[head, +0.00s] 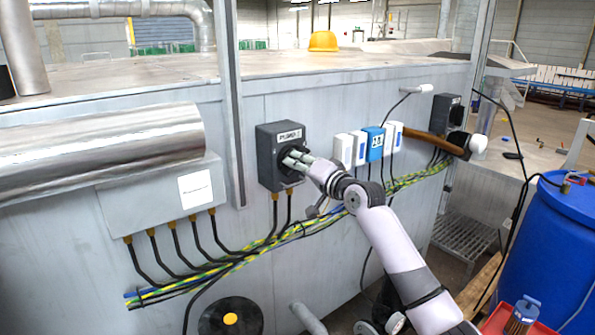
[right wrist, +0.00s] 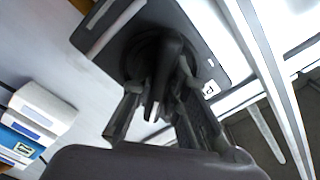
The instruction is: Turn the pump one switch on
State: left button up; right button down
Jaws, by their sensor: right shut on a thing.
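The pump one switch (head: 281,152) is a dark grey box with a white label on the grey machine wall, left of centre in the head view. Its label reads roughly "PUMP 1". My right gripper (head: 293,157) reaches it from the right and is shut on the switch's rotary knob. In the right wrist view the dark knob (right wrist: 165,75) sits between the two fingers of my right gripper (right wrist: 160,100), in front of the switch box. In the head view the fingers hide most of the knob. My left gripper is not in view.
White and blue boxes (head: 374,144) are mounted right of the switch. Another dark switch box (head: 447,112) is farther right, near a brown handle (head: 434,143). Cables (head: 330,217) run below along the wall. A blue barrel (head: 545,250) stands at the right.

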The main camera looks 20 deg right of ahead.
jog(key=n+b, duration=0.1)
jog(key=n, duration=0.1)
jog(key=n+b, duration=0.1)
jog(key=n, duration=0.2)
jog(key=shift+f+n, duration=0.2)
jog(key=shift+n, duration=0.1)
jog(key=n+b, duration=0.1)
jog(key=n, duration=0.3)
jog(key=shift+r+n, duration=0.1)
jog(key=shift+n, duration=0.6)
jog(key=c, duration=1.6)
grip_release()
jog(key=shift+r, duration=0.1)
jog(key=v, duration=1.2)
